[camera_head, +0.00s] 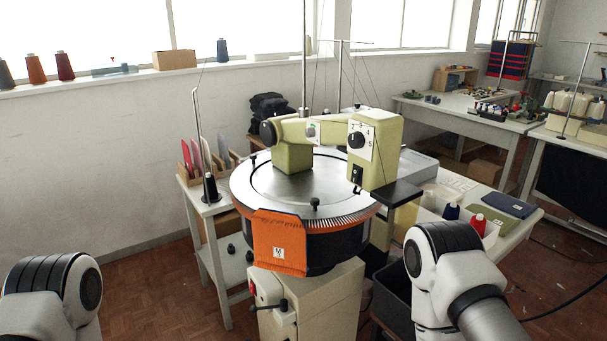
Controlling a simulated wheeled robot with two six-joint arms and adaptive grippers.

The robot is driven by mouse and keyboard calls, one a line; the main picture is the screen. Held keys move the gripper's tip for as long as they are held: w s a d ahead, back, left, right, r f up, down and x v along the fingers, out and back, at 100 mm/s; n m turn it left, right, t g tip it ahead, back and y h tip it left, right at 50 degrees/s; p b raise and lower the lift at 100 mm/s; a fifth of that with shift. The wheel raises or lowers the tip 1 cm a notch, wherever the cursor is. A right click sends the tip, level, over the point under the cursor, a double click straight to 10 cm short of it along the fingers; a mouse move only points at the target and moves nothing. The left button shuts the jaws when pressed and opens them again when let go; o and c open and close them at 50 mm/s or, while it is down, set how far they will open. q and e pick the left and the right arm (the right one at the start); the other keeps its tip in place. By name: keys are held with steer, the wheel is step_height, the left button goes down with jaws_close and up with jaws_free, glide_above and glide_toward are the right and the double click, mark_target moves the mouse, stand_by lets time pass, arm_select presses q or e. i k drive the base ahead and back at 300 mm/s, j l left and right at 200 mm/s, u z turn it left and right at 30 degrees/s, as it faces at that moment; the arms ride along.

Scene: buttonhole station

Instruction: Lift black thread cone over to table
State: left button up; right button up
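A black thread cone (210,188) stands upright on the white side table (190,202) left of the round machine, beside a thin upright rod. A white-topped table (522,222) stands to the right of the machine, with folded cloths and a tray of cones on it. The task does not say which table is meant. Only rounded links of my two arms show, at the bottom left and bottom right. Both of my grippers are out of view.
The round machine (262,184), with orange knitted fabric (278,240) over its front rim, stands between the side table and right table. Several cones, including a dark blue one (222,50), stand on the windowsill. A dark bin (392,300) is below. Floor at left is clear.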

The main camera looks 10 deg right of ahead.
mark_target(212, 191)
steer(key=i+j+z, duration=0.3)
steer(key=j, duration=0.95)
steer(key=j+z, duration=0.35)
steer(key=j, duration=0.85)
steer(key=k, duration=0.05)
